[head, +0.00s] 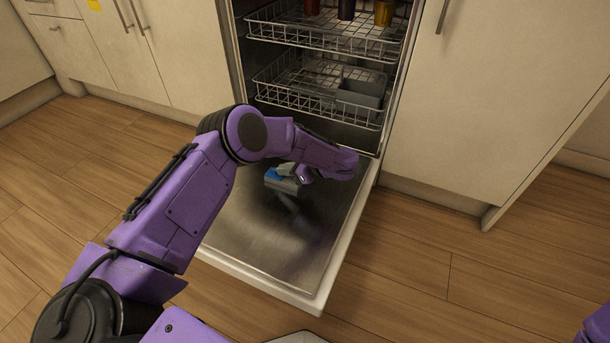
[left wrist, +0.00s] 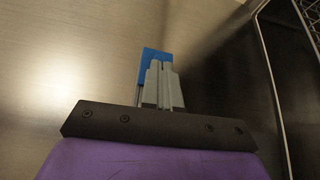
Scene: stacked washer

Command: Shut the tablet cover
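A small blue piece (head: 272,175), which looks like the tablet cover, sits on the inner face of the lowered dishwasher door. It also shows just beyond my fingertips in the left wrist view (left wrist: 152,55). My left gripper (head: 284,180) reaches down over the door at this piece, and my arm and hand hide part of the area. In the left wrist view its grey fingers (left wrist: 160,75) lie close together, with nothing visible between them. Whether they touch the blue piece I cannot tell. My right gripper is out of view.
The dishwasher door (head: 250,250) lies open. Above its inner end are a lower rack (head: 300,85) and an upper rack (head: 320,38) holding several cups. Cabinets (head: 510,110) stand on both sides. The wooden floor (head: 430,270) right of the door is clear.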

